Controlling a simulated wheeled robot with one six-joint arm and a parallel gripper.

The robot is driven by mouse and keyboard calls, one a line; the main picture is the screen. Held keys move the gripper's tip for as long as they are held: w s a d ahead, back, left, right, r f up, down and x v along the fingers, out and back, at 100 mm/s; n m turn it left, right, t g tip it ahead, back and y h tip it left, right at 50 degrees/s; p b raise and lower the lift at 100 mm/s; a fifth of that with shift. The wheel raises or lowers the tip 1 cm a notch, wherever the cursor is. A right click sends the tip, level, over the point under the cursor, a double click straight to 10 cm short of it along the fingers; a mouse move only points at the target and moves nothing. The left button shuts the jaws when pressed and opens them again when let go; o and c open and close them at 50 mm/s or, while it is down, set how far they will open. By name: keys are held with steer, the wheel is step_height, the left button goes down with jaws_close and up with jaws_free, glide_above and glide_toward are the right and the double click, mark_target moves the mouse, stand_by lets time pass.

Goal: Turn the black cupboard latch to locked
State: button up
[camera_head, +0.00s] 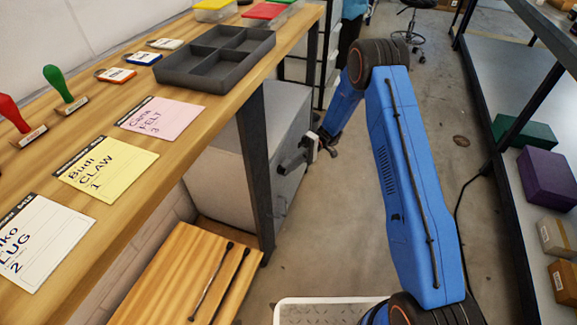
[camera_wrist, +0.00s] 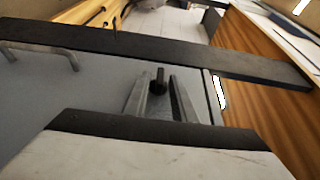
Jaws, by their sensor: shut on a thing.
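The grey cupboard (camera_head: 288,112) stands under the wooden bench, and its door (camera_wrist: 75,95) fills much of the wrist view. The black latch (camera_wrist: 158,79) is a small dark knob standing out from the door near its edge. My gripper (camera_wrist: 160,92) has one finger on each side of the latch and is shut on it. In the head view my gripper (camera_head: 283,167) is at the cupboard's front, and the latch is hidden there. I cannot tell whether the latch is at its locked position.
A door handle (camera_wrist: 42,50) sits at the left in the wrist view. A dark bench leg (camera_head: 255,165) stands close beside the cupboard. A white basket (camera_head: 320,311) is on the floor near my arm's base. Shelves with boxes (camera_head: 548,180) line the right; the floor between is mostly clear.

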stand_by(0.3)
steer(key=o, duration=0.7)
steer(key=shift+c, duration=0.2)
steer(key=shift+w, duration=0.1)
